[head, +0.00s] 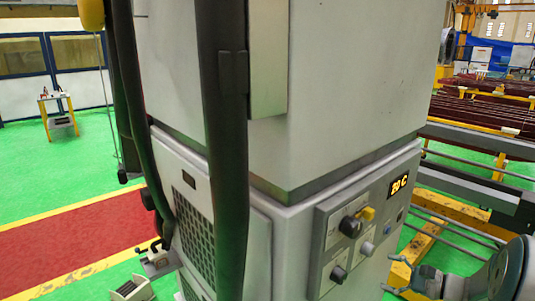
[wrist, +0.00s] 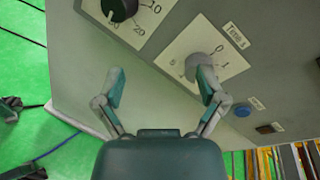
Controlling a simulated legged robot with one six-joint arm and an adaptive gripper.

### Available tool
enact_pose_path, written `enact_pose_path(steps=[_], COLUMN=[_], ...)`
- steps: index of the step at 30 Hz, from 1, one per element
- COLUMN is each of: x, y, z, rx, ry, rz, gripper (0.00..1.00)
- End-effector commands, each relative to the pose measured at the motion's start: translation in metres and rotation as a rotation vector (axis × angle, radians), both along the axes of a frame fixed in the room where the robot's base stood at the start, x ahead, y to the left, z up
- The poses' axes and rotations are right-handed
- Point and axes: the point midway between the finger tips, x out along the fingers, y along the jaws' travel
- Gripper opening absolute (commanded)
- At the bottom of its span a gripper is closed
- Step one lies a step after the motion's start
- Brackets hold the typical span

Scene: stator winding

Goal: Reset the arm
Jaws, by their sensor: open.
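My gripper (wrist: 161,82) is open and empty in the wrist view, its two fingers spread in front of the grey machine's panel. The right fingertip overlaps the lower part of a grey rotary knob (wrist: 199,64) on a white dial plate; I cannot tell if they touch. The left finger is in front of bare panel. A black knob (wrist: 122,8) with a numbered scale is above, cut off by the frame edge. In the head view my gripper (head: 415,278) is at the lower right, beside the machine (head: 330,90), with part of my arm behind it.
Dark hoses (head: 226,130) hang down the machine's front. Racks with long bars (head: 490,92) stand at right. Open green floor (head: 60,180) lies at left.

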Motion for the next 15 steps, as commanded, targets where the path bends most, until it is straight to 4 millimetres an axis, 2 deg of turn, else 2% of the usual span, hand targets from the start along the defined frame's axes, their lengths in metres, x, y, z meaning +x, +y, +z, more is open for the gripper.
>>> enact_pose_path(steps=[1, 6, 12, 15], x=[-0.006, -0.036, -0.082, -0.106], y=[0.024, 0.085, 0.137, 0.155], z=[0.012, 0.032, 0.047, 0.053], rx=[-0.066, -0.293, -0.578, -0.728], ry=[0.003, 0.023, 0.007, -0.017], rz=[0.064, 0.262, 0.466, 0.557], gripper=[0.90, 0.90, 0.90, 0.90])
